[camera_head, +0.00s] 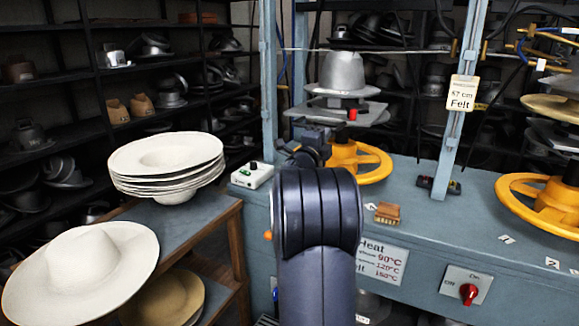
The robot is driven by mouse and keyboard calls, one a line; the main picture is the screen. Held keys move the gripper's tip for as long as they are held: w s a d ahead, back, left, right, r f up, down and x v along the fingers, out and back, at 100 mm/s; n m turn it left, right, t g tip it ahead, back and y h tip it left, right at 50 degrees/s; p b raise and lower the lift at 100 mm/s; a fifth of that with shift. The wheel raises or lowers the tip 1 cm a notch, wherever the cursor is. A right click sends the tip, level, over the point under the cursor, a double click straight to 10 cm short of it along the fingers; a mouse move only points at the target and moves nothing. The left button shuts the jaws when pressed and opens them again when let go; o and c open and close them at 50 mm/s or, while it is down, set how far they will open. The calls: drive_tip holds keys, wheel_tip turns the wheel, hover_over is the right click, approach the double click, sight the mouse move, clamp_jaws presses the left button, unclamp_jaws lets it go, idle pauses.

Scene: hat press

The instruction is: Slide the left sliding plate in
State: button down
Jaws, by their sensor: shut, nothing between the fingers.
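The left sliding plate (375,115) is a flat grey metal plate in the left press bay, above a yellow handwheel (372,165). A small red block (352,114) shows at its front edge. A silver hat-shaped metal form (342,75) stands above the plate. My gripper (318,132) is shut and empty, in front of and below the plate's front left part. My dark arm rises in front of the bench and hides part of the gripper. I cannot tell whether the gripper touches the plate.
Blue-grey posts (268,80) frame the left bay. A small white control box (252,174) and a wooden brush (387,213) lie on the blue bench. A hat stack (165,160) stands on a side table at left. A second yellow handwheel (530,190) is at right.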

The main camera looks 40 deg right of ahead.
drive_tip(key=x, duration=0.4)
drive_tip(key=shift+w+d+f, duration=0.15)
drive_tip(key=shift+d, duration=0.3)
drive_tip(key=shift+p, duration=0.3)
